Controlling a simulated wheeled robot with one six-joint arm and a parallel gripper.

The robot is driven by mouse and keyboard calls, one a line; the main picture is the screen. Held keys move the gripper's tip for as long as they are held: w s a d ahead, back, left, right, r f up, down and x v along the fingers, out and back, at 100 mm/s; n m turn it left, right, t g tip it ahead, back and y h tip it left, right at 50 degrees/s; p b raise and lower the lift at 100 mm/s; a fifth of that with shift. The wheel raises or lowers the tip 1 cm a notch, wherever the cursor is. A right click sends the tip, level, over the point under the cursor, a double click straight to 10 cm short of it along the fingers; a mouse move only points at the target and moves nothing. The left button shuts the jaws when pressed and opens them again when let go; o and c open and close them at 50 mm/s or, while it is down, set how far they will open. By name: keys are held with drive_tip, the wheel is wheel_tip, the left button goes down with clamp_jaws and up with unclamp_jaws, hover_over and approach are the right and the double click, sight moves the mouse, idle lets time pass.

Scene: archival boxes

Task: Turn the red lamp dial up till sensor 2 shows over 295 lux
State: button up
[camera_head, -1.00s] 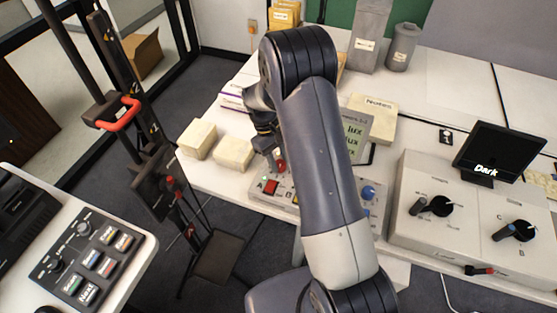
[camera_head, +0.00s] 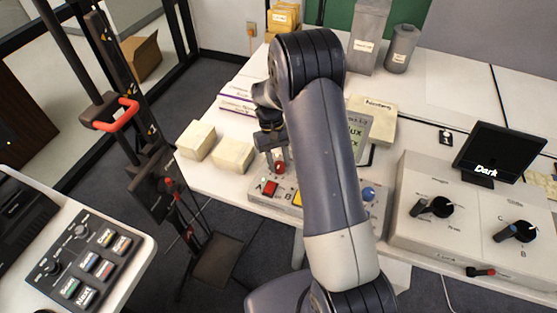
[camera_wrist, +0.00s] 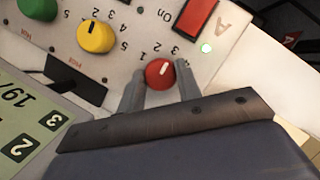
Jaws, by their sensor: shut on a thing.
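The red lamp dial (camera_wrist: 159,73) sits on a light panel, with a white pointer mark and printed numbers around it. It also shows in the head view (camera_head: 280,167). My gripper (camera_wrist: 160,88) is shut on the red dial, one finger on each side of it. The sensor display (camera_wrist: 30,130) shows in part at the lower left of the wrist view, with rows labelled 2 and 3. Its row 3 reading is cut off at about 19, and the row 2 reading is hidden. In the head view my arm covers much of the display (camera_head: 357,135).
A yellow dial (camera_wrist: 96,37) and a green dial (camera_wrist: 38,8) stand beside the red one. Two cream blocks (camera_head: 233,155) lie left of the panel. A blue dial (camera_head: 368,193) is right of my arm.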

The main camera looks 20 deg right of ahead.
drive_tip(key=o, duration=1)
drive_tip(key=shift+r, duration=0.1)
drive_tip(key=v, duration=1)
drive_tip(key=shift+w+r+b, duration=0.2)
drive_tip(key=shift+r+b, duration=0.05)
drive_tip(key=shift+b, duration=0.1)
drive_tip(key=x, duration=1)
drive_tip(key=shift+s+f+p, duration=0.25)
drive_tip(key=shift+f+p, duration=0.05)
drive_tip(key=shift+p, duration=0.05)
drive_tip(key=shift+n, duration=0.3)
